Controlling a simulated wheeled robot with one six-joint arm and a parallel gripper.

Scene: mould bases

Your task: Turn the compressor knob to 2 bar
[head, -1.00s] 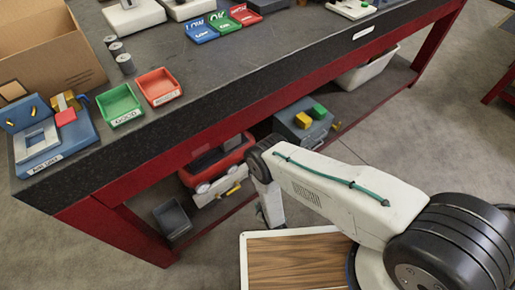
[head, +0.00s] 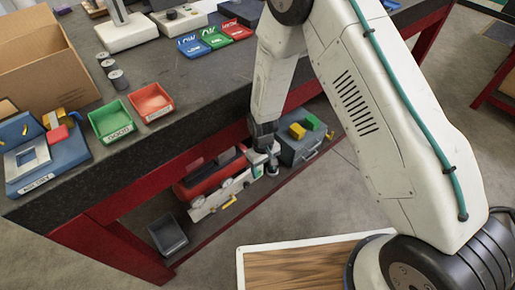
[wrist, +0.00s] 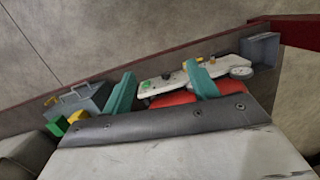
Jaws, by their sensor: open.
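The compressor (head: 205,175) is a red tank with a white front panel (head: 222,192), on the low shelf under the bench. In the wrist view the white panel (wrist: 172,79) carries a green knob, a dark knob, a yellow part and a round dial (wrist: 241,72). Which one sets the pressure, and the dial's reading, are too small to tell. My gripper (head: 266,168) points down by the right end of the compressor. In the wrist view my gripper (wrist: 160,70) is open, its teal fingers apart over the panel and red body, with nothing between them. Contact cannot be told.
A grey toolbox (head: 300,150) with green and yellow blocks stands right of the compressor. A dark bin (head: 168,235) is at the shelf's left end. The bench top (head: 190,85) with its red frame overhangs the shelf.

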